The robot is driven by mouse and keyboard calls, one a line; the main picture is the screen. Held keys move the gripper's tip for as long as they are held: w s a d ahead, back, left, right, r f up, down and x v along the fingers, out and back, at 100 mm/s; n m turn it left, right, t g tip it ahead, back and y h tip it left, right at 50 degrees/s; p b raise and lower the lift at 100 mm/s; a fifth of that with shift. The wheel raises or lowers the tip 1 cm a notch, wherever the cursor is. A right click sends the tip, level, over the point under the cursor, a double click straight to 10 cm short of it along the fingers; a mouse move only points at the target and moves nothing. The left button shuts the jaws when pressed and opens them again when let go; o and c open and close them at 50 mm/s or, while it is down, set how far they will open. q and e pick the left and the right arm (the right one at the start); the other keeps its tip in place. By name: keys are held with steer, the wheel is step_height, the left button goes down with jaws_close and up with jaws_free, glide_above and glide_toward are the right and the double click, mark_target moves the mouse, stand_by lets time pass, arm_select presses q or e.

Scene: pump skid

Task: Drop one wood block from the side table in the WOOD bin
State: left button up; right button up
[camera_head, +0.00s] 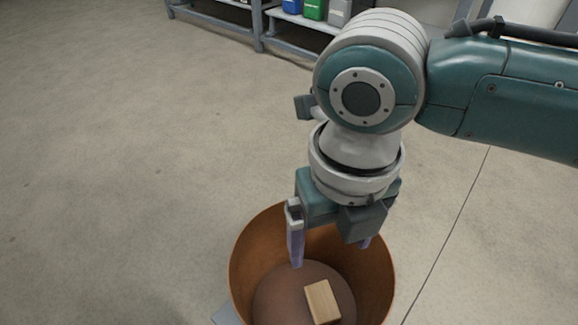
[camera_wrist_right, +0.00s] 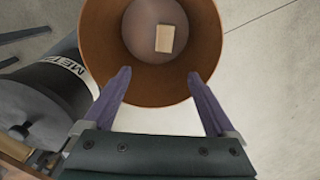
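A light wood block (camera_head: 322,302) lies flat on the floor of a round orange-brown bin (camera_head: 247,249). In the right wrist view the block (camera_wrist_right: 165,38) also lies inside the bin (camera_wrist_right: 98,37), apart from my fingers. No label shows on this bin in either view. My right gripper (camera_head: 331,254) is over the bin's opening, pointing down, with its two purple fingers spread and nothing between them. The right wrist view shows the same open fingers (camera_wrist_right: 160,75). My left gripper and the side table are not identifiable in view.
A dark bin with a label reading "MET" (camera_wrist_right: 45,95) stands beside the orange bin in the right wrist view. A grey shelf (camera_head: 262,30) with blue, green and grey containers stands at the back. The floor to the left is clear.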

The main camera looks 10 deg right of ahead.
steer(key=shift+o, duration=0.3)
step_height(320, 180, up, 10)
steer(key=p, duration=0.4)
